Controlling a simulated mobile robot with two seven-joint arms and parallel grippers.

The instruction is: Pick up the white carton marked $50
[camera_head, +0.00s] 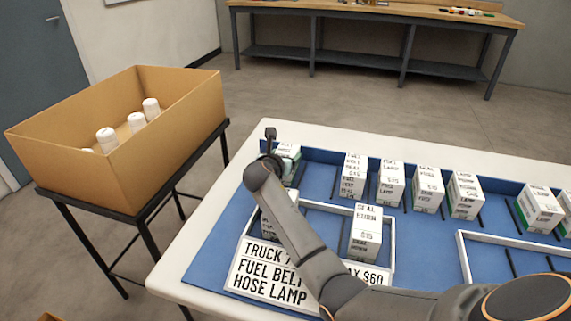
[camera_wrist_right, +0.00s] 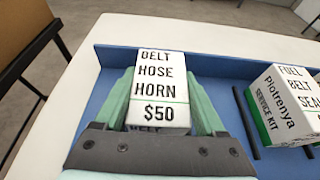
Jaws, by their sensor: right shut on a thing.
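The white carton marked BELT HOSE HORN $50 (camera_wrist_right: 158,88) stands in the right wrist view between the two green fingers of my right gripper (camera_wrist_right: 162,105). The fingers are shut on its two sides. In the head view the same carton (camera_head: 289,151) shows at the back left corner of the blue table mat, partly hidden by my right gripper (camera_head: 276,158) and arm. I cannot tell whether it is lifted off the mat. My left gripper is in neither view.
A carton marked FUEL BELT SEAL (camera_wrist_right: 290,100) stands right of the held one. Several more cartons line the back of the table (camera_head: 330,132). A white-framed tray (camera_head: 330,207) with cartons and a TRUCK sign (camera_head: 265,272) lies in front. A cardboard box (camera_head: 165,135) with white bottles stands left.

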